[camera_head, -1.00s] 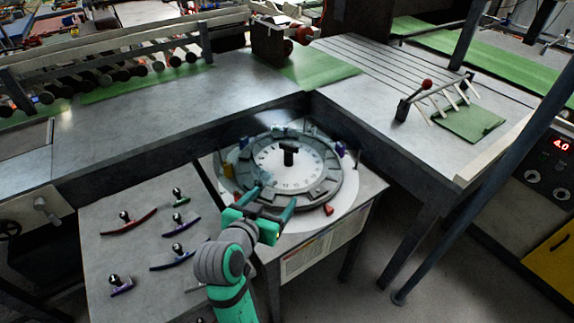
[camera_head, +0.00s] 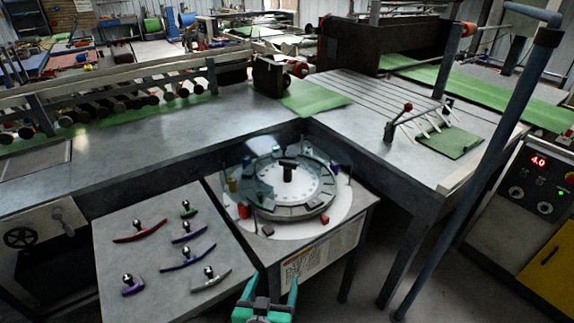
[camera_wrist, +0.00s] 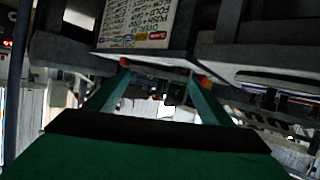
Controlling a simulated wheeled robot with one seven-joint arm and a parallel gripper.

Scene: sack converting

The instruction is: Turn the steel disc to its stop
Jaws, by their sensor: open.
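The steel disc (camera_head: 290,207) lies flat on a small table in the head view, with a ring of blocks on it. A black knob (camera_head: 289,172) stands at its centre, on a pale dial with marks. My gripper (camera_head: 271,284) is open and empty at the bottom of the head view, in front of the table's near edge and apart from the disc. In the wrist view my gripper (camera_wrist: 160,82) shows two green fingers spread apart with nothing between them.
Several curved coloured pieces with ball knobs, such as a red one (camera_head: 140,232), lie on the grey panel (camera_head: 120,290) left of the disc. A blue slanted post (camera_head: 462,200) stands at the right. A printed label (camera_head: 300,262) is on the table's front.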

